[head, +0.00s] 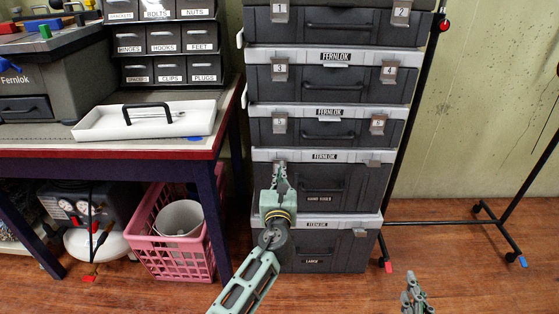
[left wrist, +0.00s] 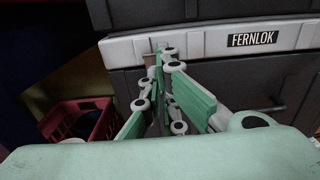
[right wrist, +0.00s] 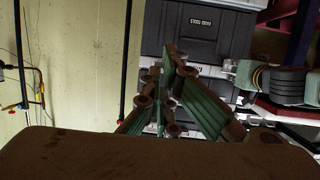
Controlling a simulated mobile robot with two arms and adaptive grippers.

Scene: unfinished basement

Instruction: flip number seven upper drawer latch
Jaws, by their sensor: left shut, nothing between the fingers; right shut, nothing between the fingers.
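The dark grey stacked drawer case (head: 325,185) stands on the floor, with pale rims and FERNLOK labels. Latches numbered 1 to 6 show on the upper three units. On the fourth unit's left side is a small latch (head: 279,163), its number not readable; it is partly hidden by my left gripper (head: 281,172). That gripper's fingers are shut and empty, their tips at or just in front of this latch; contact cannot be told. In the left wrist view a brownish latch part (left wrist: 150,60) shows behind the fingertips (left wrist: 162,62). My right gripper (head: 409,283) is shut and empty, low at right, away from the case.
A workbench (head: 110,153) with a white tray (head: 150,132) stands left of the case. A pink crate (head: 170,240) is below it. A dark rack frame (head: 430,223) stands right of the case. The floor at right is mostly clear.

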